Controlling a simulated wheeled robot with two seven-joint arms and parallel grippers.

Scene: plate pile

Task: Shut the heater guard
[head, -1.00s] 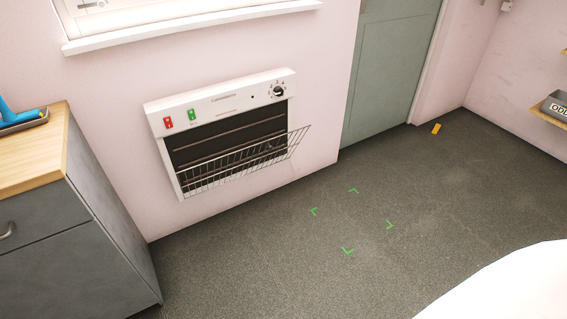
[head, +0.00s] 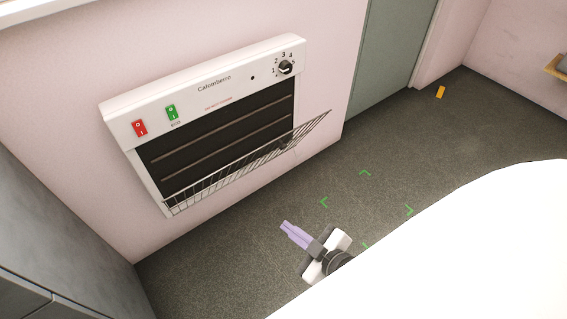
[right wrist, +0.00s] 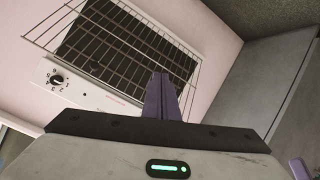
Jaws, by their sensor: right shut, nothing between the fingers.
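The white heater (head: 205,100) hangs on the pink wall; it also shows in the right wrist view (right wrist: 72,88). Its wire guard (head: 305,130) stands open, tilted out from the lower front, with its right end sticking out past the casing. The guard's wires cross the dark heater face in the right wrist view (right wrist: 196,82). My right gripper (head: 286,226) is shut and empty, below and to the right of the guard and apart from it in the head view. A purple piece at the lower right edge of the right wrist view looks like my left gripper (right wrist: 299,168), mostly cut off.
A grey cabinet (head: 60,240) stands left of the heater. Green corner marks (head: 364,172) lie on the dark floor. A grey-green door (head: 385,60) is to the right, with a small yellow object (head: 440,92) on the floor near it. The floor before the heater looks clear.

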